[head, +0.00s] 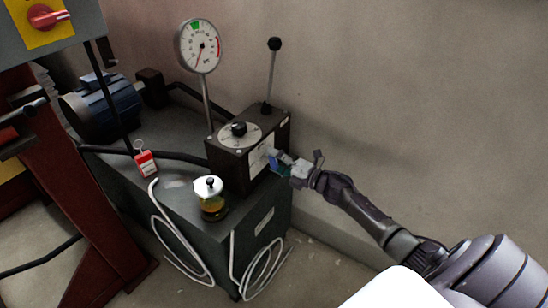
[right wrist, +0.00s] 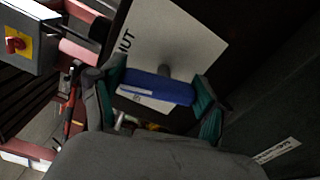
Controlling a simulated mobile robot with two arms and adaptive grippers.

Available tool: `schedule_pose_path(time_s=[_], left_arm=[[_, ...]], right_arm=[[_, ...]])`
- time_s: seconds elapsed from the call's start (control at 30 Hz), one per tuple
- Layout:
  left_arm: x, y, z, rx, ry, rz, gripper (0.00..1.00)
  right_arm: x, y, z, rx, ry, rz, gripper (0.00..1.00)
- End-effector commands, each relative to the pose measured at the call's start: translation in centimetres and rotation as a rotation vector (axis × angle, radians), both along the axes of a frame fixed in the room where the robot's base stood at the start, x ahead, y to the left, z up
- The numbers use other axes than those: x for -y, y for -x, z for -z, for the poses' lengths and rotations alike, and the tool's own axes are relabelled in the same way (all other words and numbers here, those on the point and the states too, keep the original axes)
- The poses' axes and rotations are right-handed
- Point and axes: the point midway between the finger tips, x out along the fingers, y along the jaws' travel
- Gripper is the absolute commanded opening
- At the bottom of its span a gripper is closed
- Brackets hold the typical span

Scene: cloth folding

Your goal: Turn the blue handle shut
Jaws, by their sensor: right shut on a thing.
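The blue handle (right wrist: 158,87) lies nearly level across the middle of the right wrist view, on a short grey stem in front of a white plate (right wrist: 180,40). Letters reading "HUT" show at the plate's left. My right gripper (right wrist: 160,100) has a green-padded finger at each end of the handle and is shut on it. In the head view my right gripper (head: 281,166) is at the right-hand face of the dark box (head: 230,162), over part of the white plate (head: 260,156). There the handle is mostly hidden by the fingers. My left gripper is not in view.
The box stands on a grey cabinet (head: 262,220) by the wall. Pale hoses (head: 262,272) hang at the front. Right of the cabinet is clear.

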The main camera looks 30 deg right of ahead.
Motion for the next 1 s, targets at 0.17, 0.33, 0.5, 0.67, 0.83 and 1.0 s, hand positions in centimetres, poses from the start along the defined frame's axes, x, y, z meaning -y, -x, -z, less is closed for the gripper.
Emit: schedule_pose_path(time_s=[0.17,0.33,0.5,0.67,0.83,1.0], left_arm=[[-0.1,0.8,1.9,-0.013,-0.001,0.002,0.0],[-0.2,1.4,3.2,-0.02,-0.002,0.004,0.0],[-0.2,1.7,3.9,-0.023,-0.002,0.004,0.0],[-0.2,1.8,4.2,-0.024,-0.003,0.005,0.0],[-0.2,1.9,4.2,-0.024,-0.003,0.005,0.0],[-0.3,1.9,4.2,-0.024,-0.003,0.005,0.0]], right_arm=[[0.1,0.0,0.0,-0.049,-0.11,0.001,0.4],[0.2,0.0,0.1,-0.079,-0.183,0.002,0.4],[0.2,0.0,0.2,-0.095,-0.224,0.002,0.4],[0.2,0.0,0.2,-0.101,-0.24,0.001,0.4],[0.2,0.0,0.2,-0.103,-0.243,0.001,0.4],[0.2,0.0,0.2,-0.103,-0.243,0.001,0.4]])
